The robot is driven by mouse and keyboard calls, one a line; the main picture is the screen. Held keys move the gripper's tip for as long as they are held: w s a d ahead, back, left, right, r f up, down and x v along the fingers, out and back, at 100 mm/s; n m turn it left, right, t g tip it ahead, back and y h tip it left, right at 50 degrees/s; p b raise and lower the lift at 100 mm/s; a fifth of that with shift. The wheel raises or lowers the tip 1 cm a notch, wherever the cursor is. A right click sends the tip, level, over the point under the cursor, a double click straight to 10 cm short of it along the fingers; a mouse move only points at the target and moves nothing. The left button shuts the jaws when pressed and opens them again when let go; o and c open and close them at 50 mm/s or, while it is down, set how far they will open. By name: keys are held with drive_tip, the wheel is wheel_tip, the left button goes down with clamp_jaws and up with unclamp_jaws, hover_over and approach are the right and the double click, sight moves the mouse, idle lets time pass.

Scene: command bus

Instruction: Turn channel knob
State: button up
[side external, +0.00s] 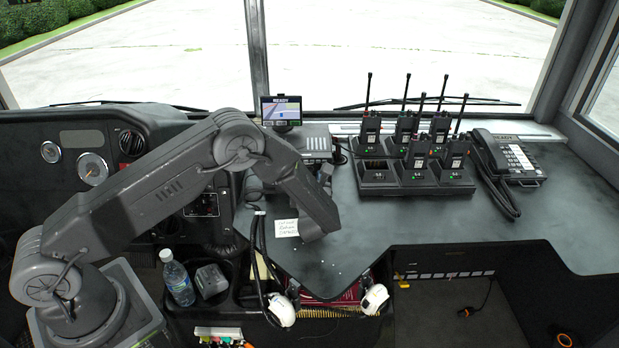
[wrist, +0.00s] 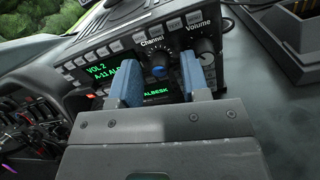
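The radio (wrist: 97,71) is in the wrist view, with a lit green display reading "VOL 2" and a second line partly covered. Its channel knob (wrist: 158,70) has a blue centre and sits under the "Channel" label. My gripper (wrist: 162,64) is open, with one blue finger on each side of the channel knob in the picture. I cannot tell whether either finger touches it. The volume knob (wrist: 207,58) is just right of the right finger. In the side external view my arm hides most of the radio and the knob, and the fingers are not clear.
Several handheld radios stand in a charger (side external: 375,189) on the dash, with a telephone (side external: 515,160) to their right. A small screen (side external: 281,109) stands behind my arm. A paper note (side external: 286,228) lies by my forearm. The dash front right of my arm is clear.

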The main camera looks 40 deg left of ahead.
drive_tip(key=v, duration=1.4)
drive_tip(key=shift+r, duration=0.1)
drive_tip(key=shift+a+r+n, duration=0.25)
drive_tip(key=shift+r+n, duration=0.05)
drive_tip(key=shift+r, duration=0.05)
drive_tip(key=s+a+r+n+g+h, duration=0.3)
drive_tip(key=s+a+r+n+g, duration=0.5)
drive_tip(key=s+r+n+g, duration=0.5)
drive_tip(key=shift+s+d+r+n+t+h, duration=0.95)
drive_tip(key=shift+s+r+n+h, duration=1)
drive_tip(key=shift+n, duration=0.6)
drive_tip(key=shift+s+d+r+n+t+h, duration=0.95)
drive_tip(key=shift+s+r+n+h, duration=0.55)
drive_tip(key=shift+s+n, duration=0.95)
drive_tip(key=shift+s+d+r+n+t+h, duration=0.95)
drive_tip(key=shift+s+r+n+h, duration=0.9)
drive_tip(key=shift+n, duration=0.85)
